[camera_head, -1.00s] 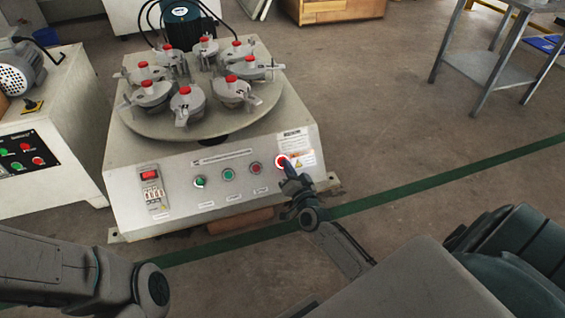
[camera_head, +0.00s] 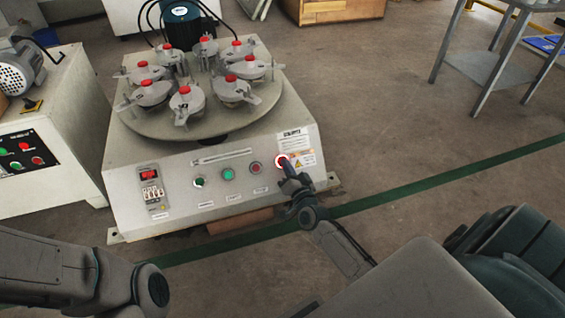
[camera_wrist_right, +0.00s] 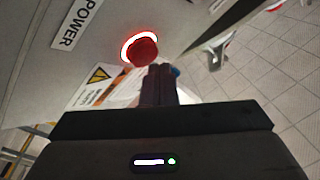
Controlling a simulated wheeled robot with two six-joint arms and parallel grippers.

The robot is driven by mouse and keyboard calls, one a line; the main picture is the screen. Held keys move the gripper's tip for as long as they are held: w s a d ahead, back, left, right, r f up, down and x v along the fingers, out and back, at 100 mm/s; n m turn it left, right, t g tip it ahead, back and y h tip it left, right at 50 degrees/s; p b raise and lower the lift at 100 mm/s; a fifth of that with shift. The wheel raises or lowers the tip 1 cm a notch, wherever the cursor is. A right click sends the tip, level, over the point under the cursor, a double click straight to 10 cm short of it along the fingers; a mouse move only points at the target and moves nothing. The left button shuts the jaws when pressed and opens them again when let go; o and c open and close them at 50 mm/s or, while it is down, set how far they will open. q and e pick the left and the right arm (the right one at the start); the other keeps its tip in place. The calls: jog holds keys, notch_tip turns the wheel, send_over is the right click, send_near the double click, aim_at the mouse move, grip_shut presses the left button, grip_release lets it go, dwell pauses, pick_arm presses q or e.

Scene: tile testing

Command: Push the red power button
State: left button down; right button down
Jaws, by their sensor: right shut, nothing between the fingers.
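The red power button (camera_head: 281,160) sits at the right end of the machine's slanted front panel, with a pale ring around it. In the right wrist view the button (camera_wrist_right: 143,50) is a red knob in a glowing white ring, beside the "POWER" label (camera_wrist_right: 76,22). My right gripper (camera_head: 287,168) is shut and empty, with its tips at the lower right of the button. In the wrist view the shut fingertips (camera_wrist_right: 159,72) are just below the button; I cannot tell whether they touch it. My left gripper is out of view.
The testing machine (camera_head: 122,195) carries a round table with several red-topped pots. A green button (camera_head: 228,174), a dark red button (camera_head: 256,168) and a knob (camera_head: 199,182) share the panel. A cabinet (camera_head: 72,165) stands at left. The floor at right is clear up to a metal table (camera_head: 482,68).

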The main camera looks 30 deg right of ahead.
jog(key=shift+w+d+f+b, duration=0.1)
jog(key=shift+w+f+b, duration=0.15)
jog(key=shift+w+b, duration=0.05)
dwell(0.5)
jog(key=shift+s+r+p, duration=0.55)
jog(key=shift+s+p, duration=0.1)
jog(key=shift+p, duration=0.2)
jog(key=shift+a, duration=0.2)
jog(key=s+r+p, duration=0.2)
jog(key=s+a+r+p, duration=0.1)
jog(key=s+p, duration=0.1)
jog(key=p, duration=0.1)
jog(key=shift+s+r, duration=0.25)
jog(key=shift+r, duration=0.15)
